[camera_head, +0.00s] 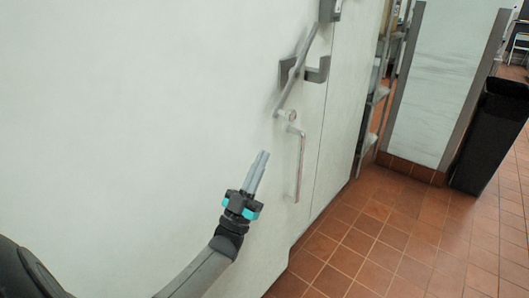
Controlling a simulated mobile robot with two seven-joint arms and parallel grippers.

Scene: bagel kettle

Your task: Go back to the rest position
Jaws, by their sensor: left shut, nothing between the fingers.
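My left gripper (257,174) shows in the middle of the head view, its arm coming in from the lower left. Its two grey fingers are together, pointing up, with nothing between them. It appears in front of a large pale door (130,110), and I cannot tell how far from the surface it is. A grey lever handle (297,72) is above and right of the fingertips. A thin vertical pull bar (300,165) is to their right, apart from them in the picture. My right gripper is not in view.
A black bin (490,135) stands at the right beside a pale wall panel (440,80). A metal shelf rack (378,95) stands past the door's edge. The red-brown tiled floor (400,240) is clear at the lower right.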

